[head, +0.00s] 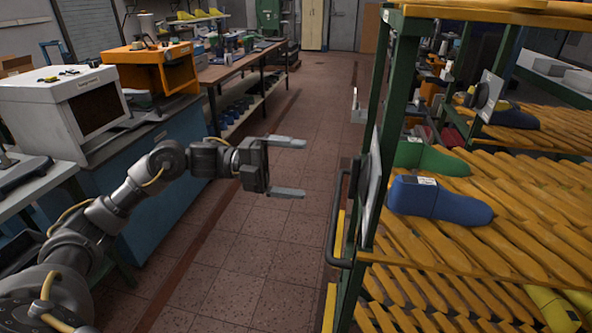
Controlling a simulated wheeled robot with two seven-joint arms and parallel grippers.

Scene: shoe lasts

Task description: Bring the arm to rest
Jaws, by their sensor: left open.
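My left arm comes in from the lower left and reaches forward over the aisle. My left gripper (289,168) is open, its two fingers pointing right with nothing between them. It is apart from the green rack frame on the right. A blue shoe last (438,200) lies on the rack's slatted yellow shelf, with a green shoe last (430,158) just behind it. My right gripper is not in view.
The green-framed rack (398,95) with a black side handle (338,225) fills the right. A blue bench with a white box (60,112) and an orange box (155,68) stands left. The tiled aisle floor (300,110) between them is clear.

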